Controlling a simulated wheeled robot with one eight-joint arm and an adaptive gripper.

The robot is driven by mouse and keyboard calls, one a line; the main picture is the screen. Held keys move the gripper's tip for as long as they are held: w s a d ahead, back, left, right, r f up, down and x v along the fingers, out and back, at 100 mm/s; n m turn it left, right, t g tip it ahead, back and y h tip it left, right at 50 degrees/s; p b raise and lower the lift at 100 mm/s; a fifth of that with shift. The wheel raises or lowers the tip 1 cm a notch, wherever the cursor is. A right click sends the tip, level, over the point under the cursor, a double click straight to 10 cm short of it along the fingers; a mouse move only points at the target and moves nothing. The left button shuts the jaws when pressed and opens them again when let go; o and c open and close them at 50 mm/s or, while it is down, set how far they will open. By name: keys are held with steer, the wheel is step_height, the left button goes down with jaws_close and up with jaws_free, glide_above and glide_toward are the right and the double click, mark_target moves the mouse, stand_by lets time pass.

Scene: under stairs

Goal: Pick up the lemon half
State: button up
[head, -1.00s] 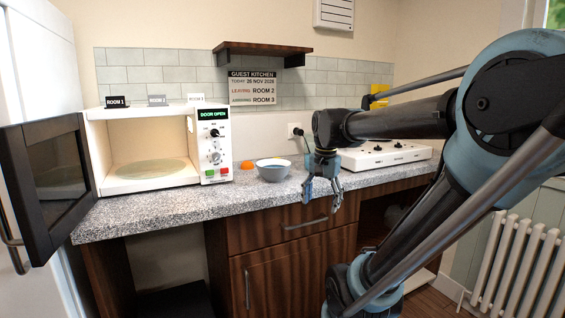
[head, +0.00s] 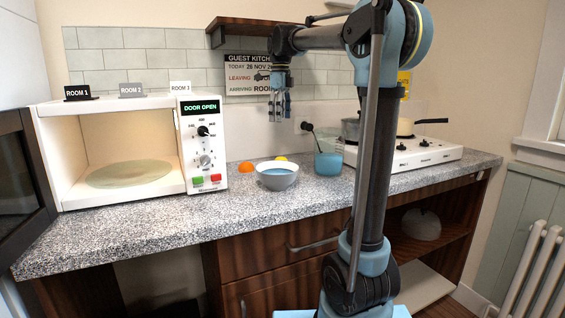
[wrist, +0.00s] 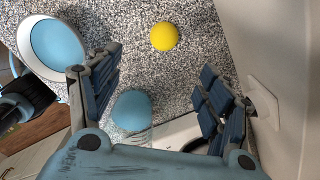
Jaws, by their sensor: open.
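The lemon half (head: 281,158) shows as a small yellow piece on the speckled counter (head: 130,226), partly hidden behind the bowl (head: 277,180). In the wrist view it is a round yellow shape (wrist: 164,36), resting alone beyond the fingertips, roughly between the two fingers' lines. My gripper (head: 279,112) points down, high above the counter behind the bowl, clear of the lemon half. Its fingers (wrist: 157,78) are spread and empty in the wrist view.
A blue-white bowl (wrist: 52,48) and a teal cup (head: 328,162) flank the lemon half. An orange piece (head: 245,167) lies left of the bowl. A white hob (head: 410,152) with pans stands right, an open microwave (head: 205,150) left. The wall and socket (wrist: 264,98) are close.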

steer(key=f, duration=0.8)
steer(key=w+f, duration=0.1)
steer(key=f, duration=0.2)
steer(key=shift+f, duration=0.4)
steer(key=shift+w+a+f, duration=0.1)
steer(key=shift+f, duration=2.6)
steer(key=c, duration=1.2)
